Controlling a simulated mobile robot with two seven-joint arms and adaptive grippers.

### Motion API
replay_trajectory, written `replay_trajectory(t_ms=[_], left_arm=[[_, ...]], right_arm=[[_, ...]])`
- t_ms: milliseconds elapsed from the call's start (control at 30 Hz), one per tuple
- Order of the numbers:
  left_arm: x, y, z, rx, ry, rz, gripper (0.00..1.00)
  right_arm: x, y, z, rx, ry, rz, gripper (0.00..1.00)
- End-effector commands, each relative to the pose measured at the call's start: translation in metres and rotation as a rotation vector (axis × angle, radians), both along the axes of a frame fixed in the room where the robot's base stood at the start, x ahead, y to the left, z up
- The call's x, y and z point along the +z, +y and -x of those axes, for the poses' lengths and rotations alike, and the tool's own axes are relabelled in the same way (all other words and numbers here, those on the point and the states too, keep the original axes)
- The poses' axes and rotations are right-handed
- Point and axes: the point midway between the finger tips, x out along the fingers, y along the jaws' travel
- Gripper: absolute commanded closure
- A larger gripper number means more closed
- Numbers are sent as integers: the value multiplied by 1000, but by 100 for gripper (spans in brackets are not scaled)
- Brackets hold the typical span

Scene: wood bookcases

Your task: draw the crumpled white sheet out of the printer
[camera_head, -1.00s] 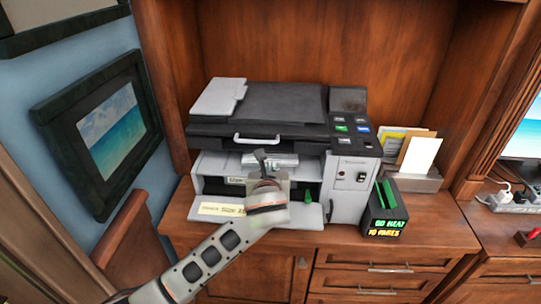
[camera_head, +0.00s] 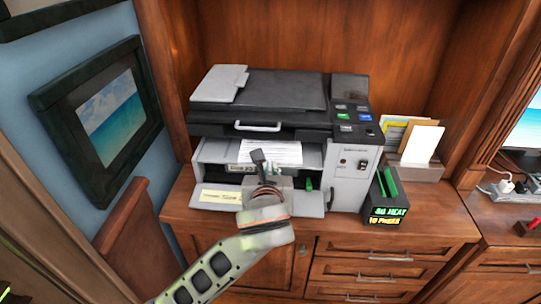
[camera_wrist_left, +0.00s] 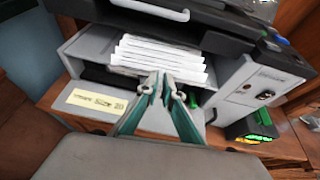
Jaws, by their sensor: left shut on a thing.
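The printer (camera_head: 262,92) stands on the wooden cabinet with its front open and its front flap (camera_head: 312,204) lowered. The crumpled white sheet (camera_head: 275,150) shows in the open bay, sticking out toward me. In the left wrist view the sheet (camera_wrist_left: 165,50) has pleat-like folds, and its rear part is hidden under the printer's upper body. My left gripper (camera_head: 258,160) is in front of the bay, above the flap. In the left wrist view its fingertips (camera_wrist_left: 163,88) are shut on the sheet's near edge. My right gripper is not in view.
A black box with green lettering (camera_head: 387,199) stands close to the printer's right side. Behind it is a holder with papers (camera_head: 412,145). A green part (camera_head: 309,184) sits at the bay's right. A framed picture (camera_head: 104,123) hangs on the left wall. Space in front of the flap is free.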

Motion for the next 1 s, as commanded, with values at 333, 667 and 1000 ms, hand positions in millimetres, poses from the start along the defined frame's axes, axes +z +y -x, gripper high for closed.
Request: replay_trajectory(t_ms=[333, 667, 1000], left_arm=[[-1, -5, 68, -1, 2, 3, 100], [3, -5, 89, 1, 1, 0, 100], [3, -6, 89, 0, 1, 0, 100]], right_arm=[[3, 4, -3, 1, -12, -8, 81], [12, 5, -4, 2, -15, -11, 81], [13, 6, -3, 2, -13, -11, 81]])
